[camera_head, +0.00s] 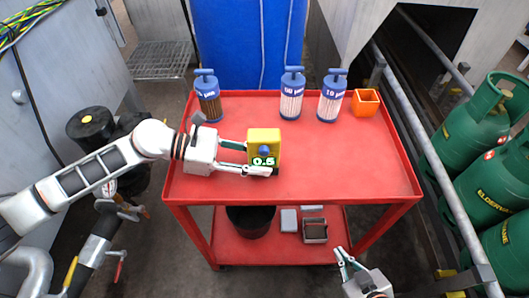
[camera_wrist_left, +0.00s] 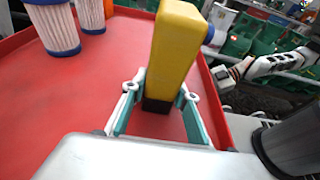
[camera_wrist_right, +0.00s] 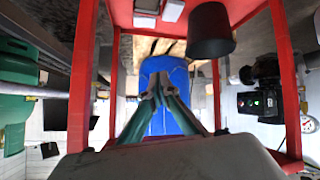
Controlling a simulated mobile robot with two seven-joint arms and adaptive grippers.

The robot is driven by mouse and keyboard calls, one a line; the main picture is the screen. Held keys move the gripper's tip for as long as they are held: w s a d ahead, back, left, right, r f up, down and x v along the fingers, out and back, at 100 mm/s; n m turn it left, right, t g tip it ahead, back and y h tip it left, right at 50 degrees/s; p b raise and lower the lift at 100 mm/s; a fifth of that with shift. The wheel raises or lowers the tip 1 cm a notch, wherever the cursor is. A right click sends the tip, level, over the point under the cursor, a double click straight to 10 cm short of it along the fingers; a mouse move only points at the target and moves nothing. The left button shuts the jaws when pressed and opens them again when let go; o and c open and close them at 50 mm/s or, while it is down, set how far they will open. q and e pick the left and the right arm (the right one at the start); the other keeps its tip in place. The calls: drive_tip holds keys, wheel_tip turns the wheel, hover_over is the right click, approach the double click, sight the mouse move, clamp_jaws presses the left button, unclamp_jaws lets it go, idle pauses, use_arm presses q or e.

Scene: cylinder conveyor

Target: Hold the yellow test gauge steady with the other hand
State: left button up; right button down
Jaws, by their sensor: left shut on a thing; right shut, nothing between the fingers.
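My left gripper (camera_head: 258,158) is shut on the gauge from the left. In the left wrist view the gauge (camera_wrist_left: 172,50) rises between the two fingers (camera_wrist_left: 160,98), its dark base low between them. My right gripper (camera_head: 343,258) is off the cart's front edge, at the lower right, apart from the gauge. In the right wrist view its fingertips (camera_wrist_right: 155,88) meet with nothing between them.
Three blue-capped filter cylinders (camera_head: 208,97) (camera_head: 290,96) (camera_head: 332,96) and an orange open box (camera_head: 366,109) stand along the back of the red cart (camera_head: 330,165). A black bucket (camera_head: 250,222) sits on the lower shelf. Green gas cylinders (camera_head: 487,187) stand behind a rail at right. The cart's right half is clear.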

sight(264, 151)
idle(0.6)
drive_tip(key=a+r+n+t+y, duration=0.1)
drive_tip(key=a+r+n+y, duration=0.2)
drive_tip(key=a+r, duration=0.4)
drive_tip(key=a+r+n+t+y, duration=0.2)
drive_tip(key=a+r+y, duration=0.3)
drive_tip(key=r, duration=0.8)
drive_tip(key=a+r+n+t+y, duration=0.1)
drive_tip(key=a+r+n+y, duration=0.3)
drive_tip(key=a+r, duration=0.4)
wheel_tip(264, 151, up, 2)
drive_tip(key=shift+s+a+r+n+t+y, duration=0.15)
drive_tip(key=shift+a+r+n+t+y, duration=0.15)
drive_tip(key=shift+a+t, duration=0.1)
drive_tip(key=shift+f, duration=0.1)
drive_tip(key=w, duration=0.8)
drive_tip(key=shift+w, duration=0.4)
drive_tip(key=shift+w, duration=0.2)
drive_tip(key=shift+w, duration=0.25)
